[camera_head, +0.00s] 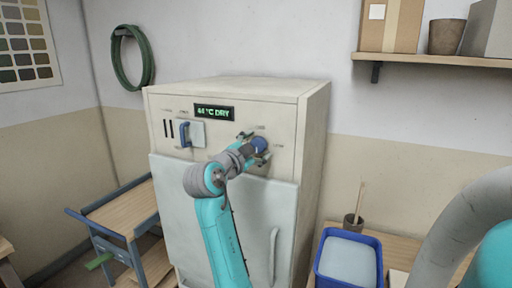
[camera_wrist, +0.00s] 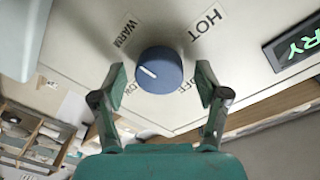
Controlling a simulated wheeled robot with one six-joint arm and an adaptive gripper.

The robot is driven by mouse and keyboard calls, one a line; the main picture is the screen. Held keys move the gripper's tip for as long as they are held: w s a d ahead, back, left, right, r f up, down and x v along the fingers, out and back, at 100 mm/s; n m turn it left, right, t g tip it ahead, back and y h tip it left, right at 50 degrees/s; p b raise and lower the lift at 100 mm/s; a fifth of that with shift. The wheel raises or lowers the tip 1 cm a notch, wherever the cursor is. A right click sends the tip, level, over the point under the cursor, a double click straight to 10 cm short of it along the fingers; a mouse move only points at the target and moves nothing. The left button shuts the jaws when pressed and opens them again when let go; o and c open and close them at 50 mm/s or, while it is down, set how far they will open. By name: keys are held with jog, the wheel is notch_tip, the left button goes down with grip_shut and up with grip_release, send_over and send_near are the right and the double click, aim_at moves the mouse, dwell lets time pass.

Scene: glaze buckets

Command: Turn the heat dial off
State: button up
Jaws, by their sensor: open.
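The heat dial (camera_wrist: 172,72) is a round blue knob on the cabinet's cream front panel. Its white pointer line lies on its left half in the wrist view, pointing left and slightly up, between WARM (camera_wrist: 127,30) and the partly hidden label at lower left, which looks like LOW. HOT (camera_wrist: 207,24) is at upper right; a label like OFF is partly hidden at lower right. My gripper (camera_wrist: 161,82) is open, one finger on each side of the dial, with gaps visible. In the head view, the dial (camera_head: 259,144) shows between the fingers (camera_head: 253,150).
The green display (camera_head: 214,112) reads about 44 °C DRY. A blue-handled switch (camera_head: 185,134) is left of the dial. The cabinet door (camera_head: 180,190) is shut below. A blue tray (camera_head: 349,260) stands at right, and a trolley (camera_head: 120,212) at left.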

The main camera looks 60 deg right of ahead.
jog(key=shift+c, duration=0.2)
jog(key=c, duration=1.1)
